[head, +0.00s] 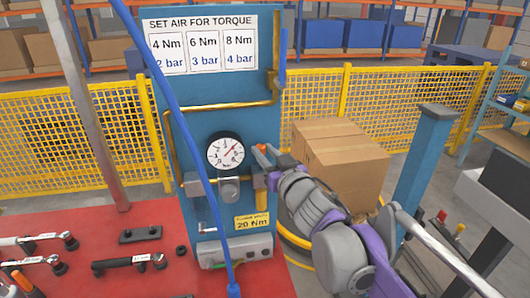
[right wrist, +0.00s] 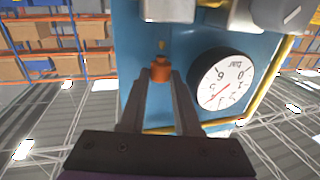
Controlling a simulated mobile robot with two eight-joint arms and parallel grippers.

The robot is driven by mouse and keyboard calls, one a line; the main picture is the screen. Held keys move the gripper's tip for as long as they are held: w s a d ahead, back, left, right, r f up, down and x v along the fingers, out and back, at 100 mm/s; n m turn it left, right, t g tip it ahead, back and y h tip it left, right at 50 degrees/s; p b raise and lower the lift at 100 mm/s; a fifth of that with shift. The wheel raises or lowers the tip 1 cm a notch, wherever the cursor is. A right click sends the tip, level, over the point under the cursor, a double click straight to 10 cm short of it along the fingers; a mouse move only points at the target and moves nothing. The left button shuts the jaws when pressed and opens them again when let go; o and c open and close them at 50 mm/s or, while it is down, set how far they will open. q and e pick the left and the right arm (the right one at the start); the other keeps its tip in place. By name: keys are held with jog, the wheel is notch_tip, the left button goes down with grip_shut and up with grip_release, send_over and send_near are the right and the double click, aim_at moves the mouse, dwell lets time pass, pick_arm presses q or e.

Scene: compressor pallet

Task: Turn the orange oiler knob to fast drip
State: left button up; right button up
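The orange oiler knob (right wrist: 160,70) is small and sits on the blue panel, beside the gauge. In the right wrist view it lies between the tips of my right gripper (right wrist: 161,82) and nearly fills the gap. I cannot tell whether both fingers press on it. In the head view my right gripper (head: 268,158) reaches in from the right to the panel's right edge, and its fingers partly hide the knob there. No drip mark or setting can be read. My left gripper is not in view.
A round pressure gauge (head: 225,151) is close to the left of the knob, with a grey regulator (head: 229,188) below it. A blue hose (head: 190,130) hangs in front of the panel. Tools lie on the red table (head: 110,220). Cardboard boxes (head: 340,165) stand behind my right arm.

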grip_shut()
